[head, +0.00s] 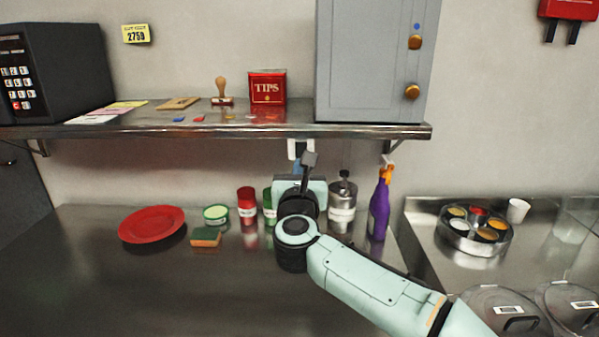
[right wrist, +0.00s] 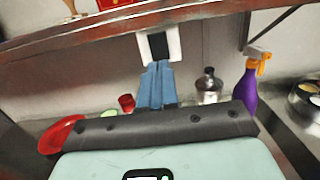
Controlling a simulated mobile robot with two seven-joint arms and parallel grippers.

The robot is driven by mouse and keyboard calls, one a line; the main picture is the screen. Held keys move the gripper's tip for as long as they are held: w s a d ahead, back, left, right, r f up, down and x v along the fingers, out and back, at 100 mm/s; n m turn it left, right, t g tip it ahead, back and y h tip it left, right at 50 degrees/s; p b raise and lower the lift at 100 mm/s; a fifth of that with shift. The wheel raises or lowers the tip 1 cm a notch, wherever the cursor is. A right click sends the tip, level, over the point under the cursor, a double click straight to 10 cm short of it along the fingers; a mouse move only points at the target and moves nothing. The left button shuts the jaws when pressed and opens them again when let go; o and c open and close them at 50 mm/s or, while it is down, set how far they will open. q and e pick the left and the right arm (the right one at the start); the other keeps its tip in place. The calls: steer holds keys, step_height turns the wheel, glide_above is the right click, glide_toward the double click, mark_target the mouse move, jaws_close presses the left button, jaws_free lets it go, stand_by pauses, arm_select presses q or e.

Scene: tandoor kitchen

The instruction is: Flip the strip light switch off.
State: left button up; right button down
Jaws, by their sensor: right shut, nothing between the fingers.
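The light switch (right wrist: 158,46) is a white plate with a dark middle on the wall, just below the shelf. In the head view the light switch (head: 292,150) is partly hidden behind my right gripper. My right gripper (right wrist: 157,66) is shut and empty. Its blue fingers point at the lower edge of the switch in the wrist view; I cannot tell whether they touch it. In the head view my right gripper (head: 297,168) is mostly hidden by its own wrist. The strip light itself is not visible. My left gripper is not in view.
A metal shelf (head: 350,131) juts out just above. A purple spray bottle (head: 379,209), a metal jar (head: 342,205) and a red can (head: 246,203) stand near my right wrist. A red plate (head: 152,224) and sponge (head: 205,237) lie left. The front left counter is clear.

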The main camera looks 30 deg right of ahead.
steer(key=b+v, duration=0.2)
steer(key=v, duration=0.8)
steer(key=shift+f, duration=0.15)
